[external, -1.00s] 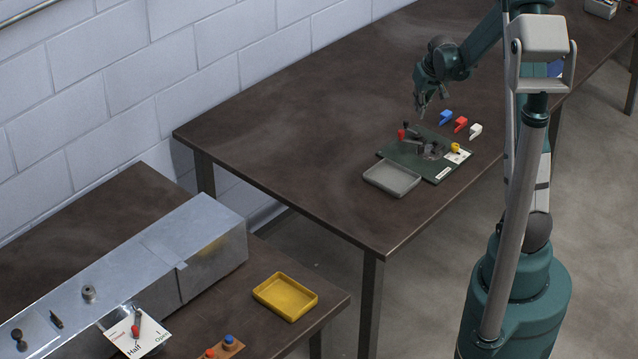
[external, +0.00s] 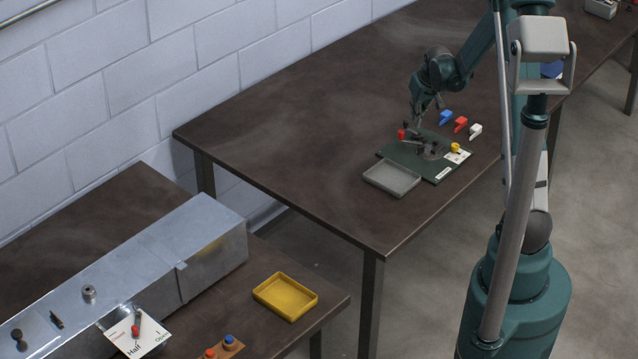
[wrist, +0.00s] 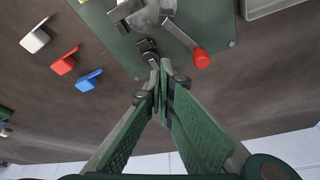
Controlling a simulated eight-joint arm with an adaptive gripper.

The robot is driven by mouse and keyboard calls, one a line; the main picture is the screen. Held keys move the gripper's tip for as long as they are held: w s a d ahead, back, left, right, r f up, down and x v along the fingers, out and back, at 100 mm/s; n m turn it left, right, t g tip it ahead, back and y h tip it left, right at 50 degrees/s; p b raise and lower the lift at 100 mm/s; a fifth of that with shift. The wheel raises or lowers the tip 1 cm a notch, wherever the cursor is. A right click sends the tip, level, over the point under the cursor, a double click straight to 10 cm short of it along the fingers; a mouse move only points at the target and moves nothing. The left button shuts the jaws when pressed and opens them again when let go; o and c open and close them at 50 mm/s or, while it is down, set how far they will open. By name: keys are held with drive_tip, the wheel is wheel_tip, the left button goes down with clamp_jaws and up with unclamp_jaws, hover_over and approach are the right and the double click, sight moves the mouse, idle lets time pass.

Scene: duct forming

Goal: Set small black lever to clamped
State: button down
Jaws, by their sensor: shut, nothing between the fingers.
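The green fixture board (external: 396,151) lies on the dark table with a metal clamp mechanism on it. A small black lever (wrist: 147,46) stands at the board's edge in the wrist view, just beyond my fingertips. In the external view its black tip (external: 406,125) shows beside my gripper. A larger lever with a red knob (wrist: 201,58) is to its right in the wrist view. My gripper (wrist: 160,66) is shut and empty, its tips close to the black lever. I cannot tell whether they touch it.
White (wrist: 36,38), red (wrist: 64,62) and blue (wrist: 88,81) pieces lie beside the board. A grey tray (external: 392,180) adjoins the board's front, and a yellow knob (external: 455,147) sits on its right side. The table's left part is clear.

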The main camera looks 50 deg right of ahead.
sight(409, 135)
drive_tip(key=shift+x, duration=2.45)
drive_tip(key=shift+w+m+b, duration=0.15)
drive_tip(key=shift+m+b, duration=0.5)
drive_tip(key=shift+m, duration=0.25)
drive_tip(key=shift+w+d+f+m+g+h+b, duration=0.1)
drive_tip(key=shift+w+m+g+h+b, duration=0.1)
drive_tip(key=shift+m+g+h+b, duration=0.65)
drive_tip(key=m, duration=0.2)
drive_tip(key=m+b, duration=0.1)
drive_tip(key=m, duration=0.1)
drive_tip(key=shift+w+d, duration=0.15)
drive_tip(key=shift+w, duration=0.05)
drive_tip(key=m, duration=0.1)
drive_tip(key=m+g+b, duration=0.1)
drive_tip(key=m, duration=0.1)
drive_tip(key=m+g, duration=0.1)
drive_tip(key=shift+w+d+h, duration=0.2)
drive_tip(key=shift+d+h, duration=0.05)
drive_tip(key=shift+d, duration=0.1)
drive_tip(key=m, duration=0.2)
drive_tip(key=m+g+b, duration=0.1)
drive_tip(key=m, duration=0.1)
drive_tip(key=shift+d, duration=0.35)
drive_tip(key=shift+s+a, duration=0.1)
drive_tip(key=shift+s, duration=0.25)
